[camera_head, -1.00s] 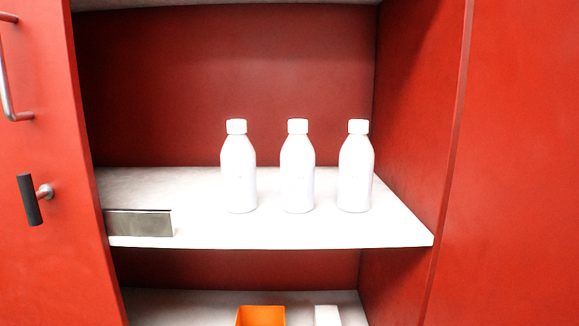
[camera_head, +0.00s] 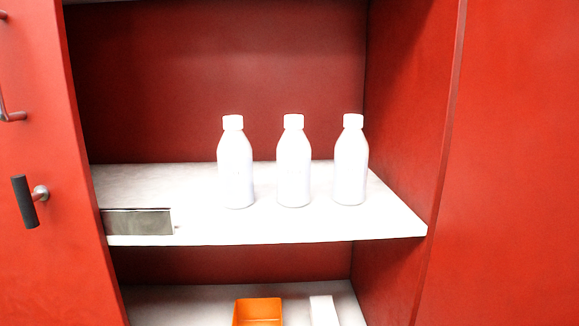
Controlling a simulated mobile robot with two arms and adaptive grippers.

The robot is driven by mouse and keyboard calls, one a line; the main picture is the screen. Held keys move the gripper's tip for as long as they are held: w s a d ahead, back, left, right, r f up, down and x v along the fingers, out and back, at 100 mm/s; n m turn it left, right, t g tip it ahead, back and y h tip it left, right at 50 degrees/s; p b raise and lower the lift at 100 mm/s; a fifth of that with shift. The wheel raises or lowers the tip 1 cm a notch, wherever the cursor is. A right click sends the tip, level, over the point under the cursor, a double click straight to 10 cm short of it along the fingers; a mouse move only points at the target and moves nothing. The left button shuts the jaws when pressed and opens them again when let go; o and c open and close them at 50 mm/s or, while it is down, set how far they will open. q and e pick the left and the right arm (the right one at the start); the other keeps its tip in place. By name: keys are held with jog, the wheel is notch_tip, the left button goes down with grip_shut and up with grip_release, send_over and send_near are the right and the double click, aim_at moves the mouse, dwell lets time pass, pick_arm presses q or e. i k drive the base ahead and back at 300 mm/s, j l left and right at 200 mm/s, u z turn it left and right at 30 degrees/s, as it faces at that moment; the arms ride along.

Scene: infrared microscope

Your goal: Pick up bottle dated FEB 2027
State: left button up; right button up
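Three white bottles with white caps stand upright in a row on the white middle shelf (camera_head: 190,230) of a red cabinet. They are the left bottle (camera_head: 236,170), the middle bottle (camera_head: 294,168) and the right bottle (camera_head: 350,168). They look alike and stand apart from each other with small gaps. Their labels are washed out, so I cannot read any date or tell which one is FEB 2027. Neither of my grippers is in view.
A grey metal plate (camera_head: 137,222) sits at the shelf's front left. An orange bin (camera_head: 258,311) and a white box (camera_head: 323,311) are on the lower shelf. An open red door with a dark handle (camera_head: 25,201) is at left.

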aim_at(294, 150)
jog(key=k+j+u, duration=0.1)
jog(key=j, duration=0.2)
jog(key=k+j+u, duration=0.1)
jog(key=j, duration=0.2)
jog(key=k+j+u, duration=0.1)
jog(key=j, duration=0.25)
jog(key=k+j+u, duration=0.15)
jog(key=j, duration=0.2)
